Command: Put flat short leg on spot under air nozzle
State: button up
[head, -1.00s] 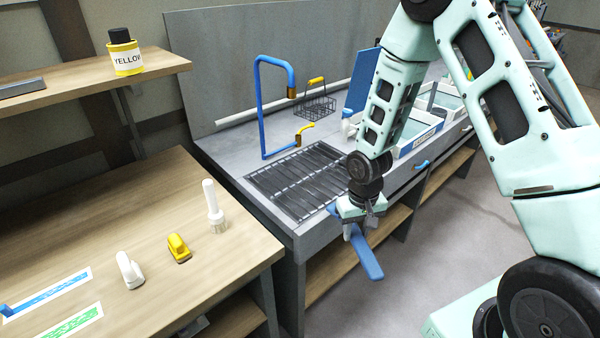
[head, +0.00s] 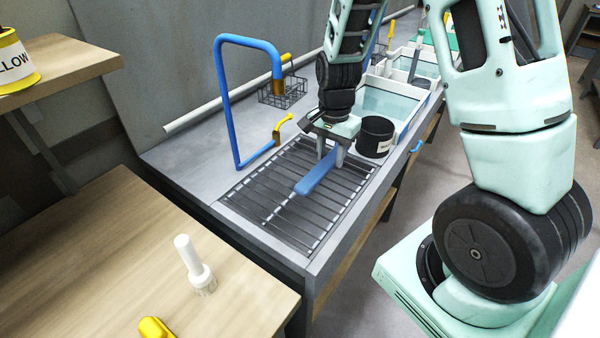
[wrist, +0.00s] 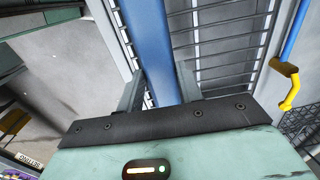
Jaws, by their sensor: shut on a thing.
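My gripper (head: 332,158) is shut on a flat blue leg (head: 318,174) and holds it over the dark slatted grate (head: 258,208) set in the grey bench. In the wrist view the leg (wrist: 152,45) runs between the two fingers and away over the grate's slats. I cannot tell whether the leg touches the grate. A blue bent pipe (head: 228,105) rises from the bench behind the grate, with a yellow nozzle (head: 283,127) near the grate's back edge. The nozzle also shows in the wrist view (wrist: 289,85), right of the leg.
A black pot (head: 375,137) stands right of my gripper, near white bins (head: 395,103) of pale liquid. A wire basket (head: 283,93) is behind. The grate's front is clear.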

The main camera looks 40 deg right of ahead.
aim_at(327, 191)
notch_tip(327, 191, down, 10)
jog(key=shift+r+p, duration=0.25)
jog(key=shift+p, duration=0.25)
jog(key=shift+f, duration=0.15)
jog(key=o, duration=1.1)
